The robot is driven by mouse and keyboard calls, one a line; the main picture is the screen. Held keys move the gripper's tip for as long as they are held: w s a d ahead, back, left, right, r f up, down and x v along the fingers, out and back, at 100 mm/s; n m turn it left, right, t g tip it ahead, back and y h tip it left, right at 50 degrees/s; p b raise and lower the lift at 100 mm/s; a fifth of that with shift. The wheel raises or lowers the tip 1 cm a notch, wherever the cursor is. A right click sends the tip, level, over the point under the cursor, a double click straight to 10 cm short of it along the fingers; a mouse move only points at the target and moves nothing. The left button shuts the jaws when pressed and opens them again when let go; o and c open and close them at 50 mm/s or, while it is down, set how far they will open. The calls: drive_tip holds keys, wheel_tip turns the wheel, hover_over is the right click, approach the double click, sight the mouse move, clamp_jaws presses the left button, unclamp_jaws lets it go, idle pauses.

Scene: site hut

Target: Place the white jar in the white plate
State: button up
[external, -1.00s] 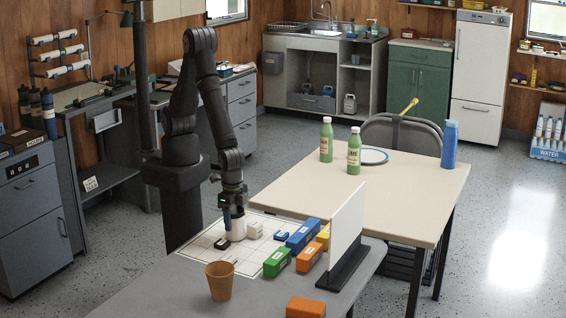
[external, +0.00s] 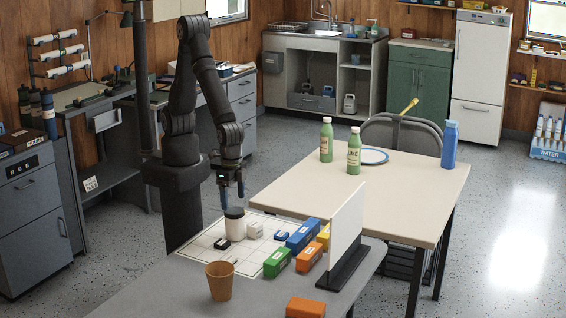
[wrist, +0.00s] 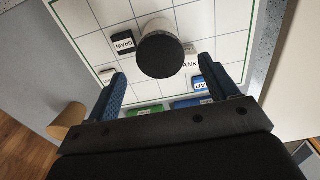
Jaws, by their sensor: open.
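The white jar (external: 235,228) with a black lid stands upright on the white gridded sheet on the near grey table. In the wrist view I look down on the jar's dark lid (wrist: 161,54), which hides most of its body. My gripper (external: 231,200) is open and empty just above the jar, its blue fingers pointing down. In the wrist view the jar shows beyond the fingertips of my gripper (wrist: 166,76), between their lines.
Small labelled blocks (external: 254,230) and larger coloured boxes (external: 277,262) lie right of the jar. An upright white panel (external: 346,226) stands between them and the cream table. Green bottles (external: 354,152) and a blue bottle (external: 449,146) stand near the plate. A brown cup (external: 219,281) is in front.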

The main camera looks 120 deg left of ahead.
drive_tip(key=shift+o, duration=0.5)
drive_tip(key=shift+r, duration=2.05)
drive_tip(key=s+a+f+n+g+h, duration=0.2)
drive_tip(key=s+a+f+n+g, duration=0.1)
drive_tip(key=a+f+n, duration=0.15)
drive_tip(key=n+t+h, duration=0.6)
drive_tip(key=n+h, duration=0.6)
drive_tip(key=n, duration=0.4)
approach(234, 211)
drive_tip(key=shift+f+x, duration=0.2)
drive_tip(key=shift+x, duration=5.65)
